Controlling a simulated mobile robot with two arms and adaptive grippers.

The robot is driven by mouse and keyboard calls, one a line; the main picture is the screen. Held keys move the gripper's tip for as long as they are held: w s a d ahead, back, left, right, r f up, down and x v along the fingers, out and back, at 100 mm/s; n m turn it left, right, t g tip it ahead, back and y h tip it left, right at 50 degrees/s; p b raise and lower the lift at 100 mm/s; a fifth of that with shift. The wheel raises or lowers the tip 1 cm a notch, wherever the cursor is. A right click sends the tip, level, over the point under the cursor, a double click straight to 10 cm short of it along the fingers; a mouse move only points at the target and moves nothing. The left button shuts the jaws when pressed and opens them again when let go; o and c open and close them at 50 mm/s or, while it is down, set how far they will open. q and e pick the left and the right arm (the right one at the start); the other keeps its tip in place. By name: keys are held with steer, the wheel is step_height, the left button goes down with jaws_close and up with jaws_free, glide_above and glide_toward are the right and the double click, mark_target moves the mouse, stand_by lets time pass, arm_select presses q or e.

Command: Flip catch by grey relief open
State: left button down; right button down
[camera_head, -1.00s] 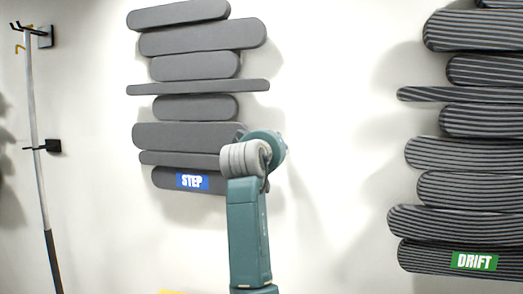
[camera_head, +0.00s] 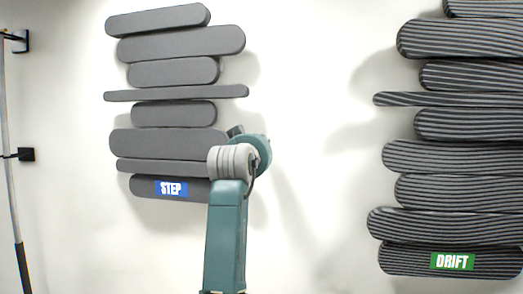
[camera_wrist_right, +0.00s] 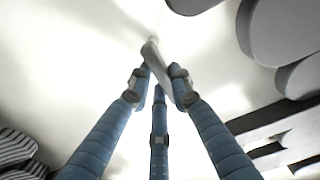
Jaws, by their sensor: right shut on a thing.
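The grey relief (camera_head: 180,41), a stack of rounded grey slabs with a blue "STEP" label, hangs on the wall left of centre in the head view. Its slabs also show at the right of the right wrist view (camera_wrist_right: 285,30). How far the piece is turned I cannot tell. In the head view my teal arm covers the relief's lower right corner, and no fingers or catch can be made out there. My left gripper is not in view.
A dark striped relief (camera_head: 450,157) with a green "DRIFT" label hangs at the right. A long pole (camera_head: 12,200) hangs from dark wall hooks (camera_head: 25,154) at the far left. Bare wall (camera_head: 310,130) lies between the two reliefs.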

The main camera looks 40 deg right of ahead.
steer(key=shift+r, duration=0.35)
steer(key=c, duration=1.8)
jaws_free()
steer(key=shift+o, duration=1.3)
steer(key=shift+d+f, duration=0.15)
steer(key=v, duration=1.1)
steer(key=shift+s+a+f, duration=0.2)
steer(key=shift+a, duration=0.1)
